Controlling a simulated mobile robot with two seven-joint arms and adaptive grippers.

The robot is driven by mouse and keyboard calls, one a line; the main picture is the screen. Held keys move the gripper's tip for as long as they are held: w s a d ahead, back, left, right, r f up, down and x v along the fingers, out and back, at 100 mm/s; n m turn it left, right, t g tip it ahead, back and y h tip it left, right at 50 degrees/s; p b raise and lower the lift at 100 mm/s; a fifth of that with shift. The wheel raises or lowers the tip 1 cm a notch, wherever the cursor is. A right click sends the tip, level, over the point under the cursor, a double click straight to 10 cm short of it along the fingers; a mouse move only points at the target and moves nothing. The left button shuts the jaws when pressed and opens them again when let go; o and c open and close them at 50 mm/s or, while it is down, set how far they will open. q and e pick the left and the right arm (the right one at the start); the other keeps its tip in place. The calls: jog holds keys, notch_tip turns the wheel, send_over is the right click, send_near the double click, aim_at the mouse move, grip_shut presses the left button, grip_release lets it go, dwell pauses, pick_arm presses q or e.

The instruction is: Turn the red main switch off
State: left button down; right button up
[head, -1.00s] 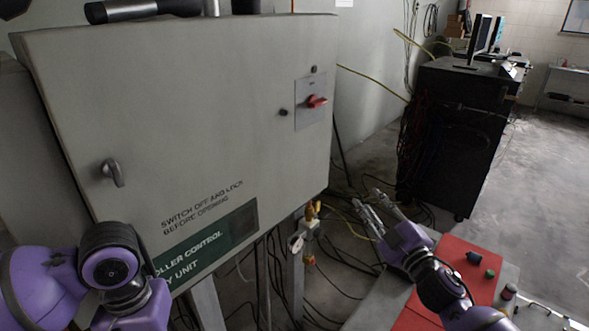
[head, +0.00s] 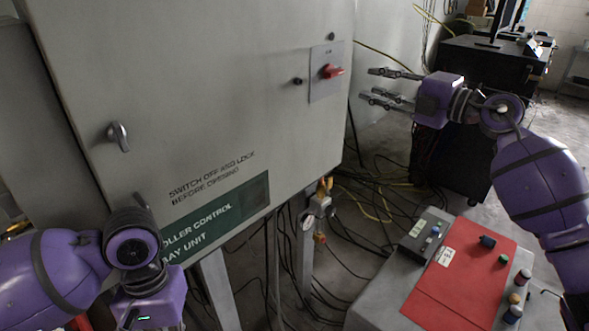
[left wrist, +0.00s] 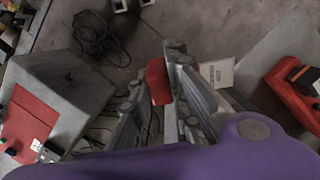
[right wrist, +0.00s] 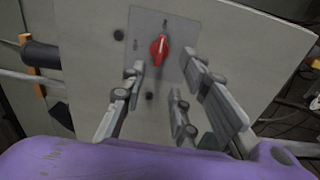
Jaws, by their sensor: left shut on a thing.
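The red main switch (head: 332,71) sits on a grey plate at the upper right of the cabinet door. Its handle lies roughly sideways in the head view. My right gripper (head: 372,85) is open and empty, just right of the switch and apart from it. In the right wrist view the red switch (right wrist: 158,49) shows ahead, between and beyond the spread fingers of my right gripper (right wrist: 166,78). My left gripper (left wrist: 160,70) is shut on a red block-like thing (left wrist: 157,82), partly hidden by the fingers. The left fingers do not show in the head view.
The grey cabinet (head: 230,90) fills the left and middle, with a door handle (head: 118,136). A table with a red mat (head: 465,275) and small items stands at lower right. Cables (head: 370,205) lie on the floor. A black rack (head: 460,150) stands behind my right arm.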

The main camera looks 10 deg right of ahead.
aim_at(338, 74)
jog(key=x, duration=0.9)
jog(key=shift+w+a, duration=0.3)
grip_shut()
